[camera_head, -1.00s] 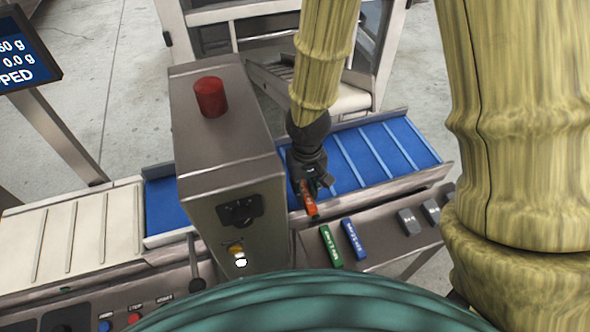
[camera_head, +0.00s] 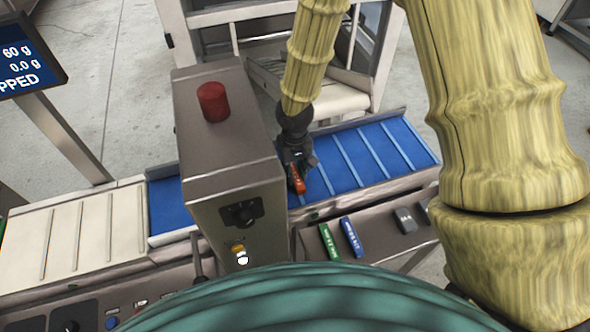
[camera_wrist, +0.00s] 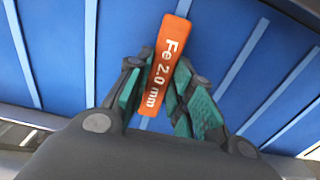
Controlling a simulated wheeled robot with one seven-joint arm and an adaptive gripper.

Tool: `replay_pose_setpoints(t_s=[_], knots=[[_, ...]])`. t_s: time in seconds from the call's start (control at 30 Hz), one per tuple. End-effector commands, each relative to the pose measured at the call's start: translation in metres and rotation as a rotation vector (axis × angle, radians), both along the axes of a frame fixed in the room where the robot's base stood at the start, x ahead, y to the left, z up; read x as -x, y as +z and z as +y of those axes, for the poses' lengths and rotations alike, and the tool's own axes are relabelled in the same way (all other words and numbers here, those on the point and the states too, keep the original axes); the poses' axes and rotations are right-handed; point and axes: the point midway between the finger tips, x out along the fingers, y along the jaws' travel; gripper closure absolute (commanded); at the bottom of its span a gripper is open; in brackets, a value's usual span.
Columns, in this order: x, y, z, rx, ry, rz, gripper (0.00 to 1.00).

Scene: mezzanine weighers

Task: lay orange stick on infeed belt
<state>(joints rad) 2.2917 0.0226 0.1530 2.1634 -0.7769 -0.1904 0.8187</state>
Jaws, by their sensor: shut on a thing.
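The orange stick (camera_head: 298,179) is held in my gripper (camera_head: 293,164) over the near left part of the blue infeed belt (camera_head: 365,155), just right of the metal housing. In the wrist view the orange stick (camera_wrist: 166,62) is marked "Fe 2.0 mm" and sits between the teal finger pads of my gripper (camera_wrist: 160,88). The ribbed blue belt (camera_wrist: 225,45) lies behind it. I cannot tell whether the stick touches the belt.
A metal housing (camera_head: 225,150) with a red button (camera_head: 212,101) stands over the belt close left of my gripper. A green stick (camera_head: 329,241) and a blue stick (camera_head: 351,237) lie on the front ledge, with a grey block (camera_head: 405,220) to their right. The belt's right part is clear.

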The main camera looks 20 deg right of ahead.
Motion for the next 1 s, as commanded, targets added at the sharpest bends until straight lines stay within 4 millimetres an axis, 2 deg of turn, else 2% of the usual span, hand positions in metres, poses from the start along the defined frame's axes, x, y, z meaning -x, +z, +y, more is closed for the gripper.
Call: replay_pose_setpoints(t_s=[0.43,0.47,0.57,1.0], knots=[[0.0001,-0.0079,0.0,0.0,0.0,-0.001,1.0],[0.0,-0.0078,0.0,0.0,0.0,-0.001,0.76],[0.0,-0.0072,0.0,0.0,0.0,-0.001,0.57],[-0.0004,-0.0019,0.0,-0.001,0.0,-0.002,0.56]])
